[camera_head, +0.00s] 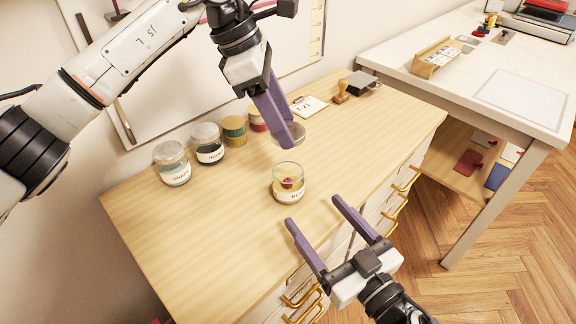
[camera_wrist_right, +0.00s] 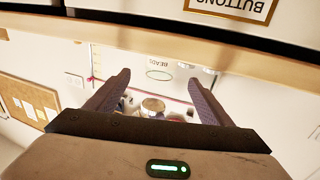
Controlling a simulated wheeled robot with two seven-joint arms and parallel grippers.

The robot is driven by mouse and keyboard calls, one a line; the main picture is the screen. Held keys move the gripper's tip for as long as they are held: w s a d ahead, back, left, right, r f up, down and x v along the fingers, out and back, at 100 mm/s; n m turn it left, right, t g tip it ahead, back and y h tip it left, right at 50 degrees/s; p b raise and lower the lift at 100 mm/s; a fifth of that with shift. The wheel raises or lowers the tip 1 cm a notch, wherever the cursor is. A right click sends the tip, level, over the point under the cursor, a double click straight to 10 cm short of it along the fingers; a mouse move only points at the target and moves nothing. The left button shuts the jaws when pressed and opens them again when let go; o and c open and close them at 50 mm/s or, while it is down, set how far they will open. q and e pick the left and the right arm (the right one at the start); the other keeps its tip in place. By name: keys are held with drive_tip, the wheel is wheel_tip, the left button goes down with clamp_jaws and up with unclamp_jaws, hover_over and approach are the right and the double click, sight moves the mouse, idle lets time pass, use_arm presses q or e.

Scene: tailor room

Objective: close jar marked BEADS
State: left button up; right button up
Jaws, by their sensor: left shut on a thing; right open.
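The open glass jar (camera_head: 288,185) stands upright near the front edge of the wooden dresser top, with something yellow and a dark red bit inside. Its label is hard to read in the head view; in the right wrist view the jar (camera_wrist_right: 160,63) shows upside down with BEADS readable. My left gripper (camera_head: 290,138) is shut on a round, clear-looking lid (camera_head: 298,132), held above and behind the jar, apart from it. The fingers hide part of the lid. My right gripper (camera_head: 313,210) is open and empty in front of the jar; its fingers also show in the right wrist view (camera_wrist_right: 161,82).
Two lidded jars (camera_head: 172,164) (camera_head: 208,143), a yellow-green jar (camera_head: 234,130) and a red-yellow one (camera_head: 257,118) stand along the back. A tag card (camera_head: 309,105) and wooden stamp (camera_head: 341,92) lie farther right. A white table (camera_head: 482,75) stands at right. The dresser's left front is clear.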

sight(296, 190)
use_arm(q)
drive_tip(key=shift+s+r, duration=0.1)
drive_tip(key=shift+s, duration=0.3)
use_arm(e)
drive_tip(key=shift+s+r, duration=0.1)
drive_tip(key=shift+s, duration=0.25)
drive_tip(key=x, duration=1.2)
drive_tip(key=c, duration=1.6)
use_arm(q)
drive_tip(key=shift+f, duration=2.55)
drive_tip(key=shift+f, duration=0.9)
drive_tip(key=shift+f, duration=0.55)
